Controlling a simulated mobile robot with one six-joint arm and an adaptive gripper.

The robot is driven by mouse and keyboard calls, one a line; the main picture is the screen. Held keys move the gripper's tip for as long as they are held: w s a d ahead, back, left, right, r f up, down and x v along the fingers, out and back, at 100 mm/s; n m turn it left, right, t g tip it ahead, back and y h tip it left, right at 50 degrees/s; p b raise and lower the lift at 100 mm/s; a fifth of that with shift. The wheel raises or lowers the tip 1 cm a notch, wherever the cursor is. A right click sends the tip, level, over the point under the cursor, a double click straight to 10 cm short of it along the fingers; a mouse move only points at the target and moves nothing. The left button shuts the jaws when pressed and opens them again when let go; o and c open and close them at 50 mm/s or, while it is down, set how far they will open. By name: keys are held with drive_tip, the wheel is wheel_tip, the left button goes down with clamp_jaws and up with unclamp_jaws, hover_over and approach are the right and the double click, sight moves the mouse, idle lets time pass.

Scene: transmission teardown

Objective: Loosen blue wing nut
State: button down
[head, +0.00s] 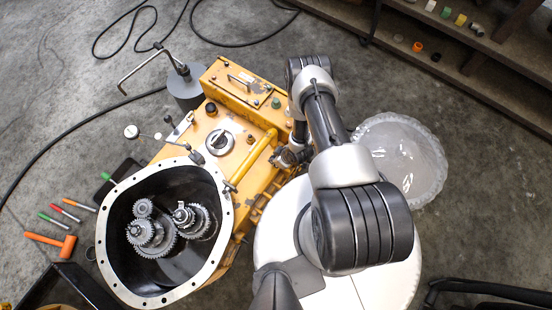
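A yellow transmission (172,152) with an open, flanged bell housing (112,222) fills the left middle of the head view. I cannot make out a blue wing nut; it is hidden or too small to tell. My gripper (284,158) is at the right side of the yellow casing, close to a thick yellow pipe (252,160). Its fingers are small and dark here, partly under my arm, so I cannot tell whether they are open or hold anything.
Metal gears (153,235) sit inside the bell housing. A clear bowl (405,150) lies right of my arm. An orange hammer (52,243) and several colored-handled tools lie on the floor at left. A grey cylinder (186,90) stands behind the casing. A shelf (480,80) borders the upper right.

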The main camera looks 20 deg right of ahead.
idle(0.4)
drive_tip(key=c, duration=1.7)
unclamp_jaws()
drive_tip(key=shift+o, duration=0.2)
drive_tip(key=v, duration=1.2)
drive_tip(key=shift+w+r, duration=0.1)
drive_tip(key=shift+w, duration=0.05)
